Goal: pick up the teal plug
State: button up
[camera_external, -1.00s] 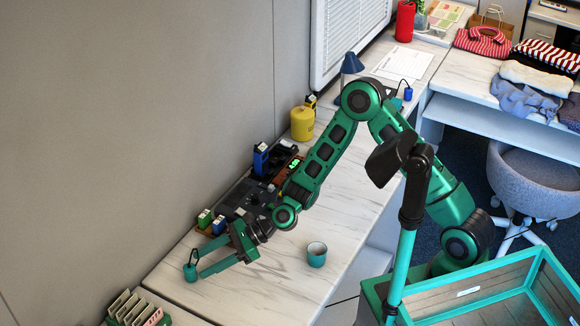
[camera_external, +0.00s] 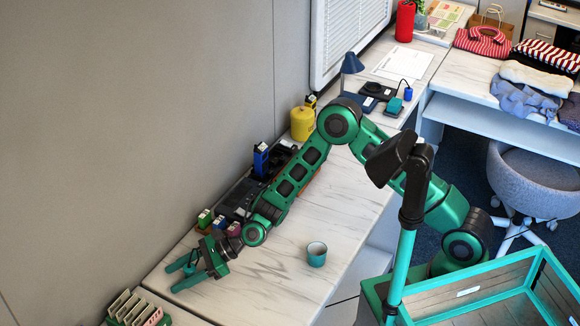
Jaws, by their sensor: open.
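The teal plug (camera_external: 190,268), with a dark loop on top, stands on the near left end of the white marble-look counter. My gripper (camera_external: 173,279) is low over that end, its two teal fingers pointing left. The fingers are spread, one on the wall side of the plug and one on the near side. The plug appears between them, partly hidden by the near finger. I cannot tell whether either finger touches it.
A teal cup (camera_external: 317,254) stands on the counter to the right. Small coloured items (camera_external: 218,223) and a dark device (camera_external: 240,198) line the wall behind my arm. A rack (camera_external: 135,308) sits at the lower left. The counter (camera_external: 275,285) near the cup is clear.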

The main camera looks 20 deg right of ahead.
jog(key=c, duration=1.1)
jog(key=shift+c, duration=0.2)
jog(key=shift+r, duration=0.15)
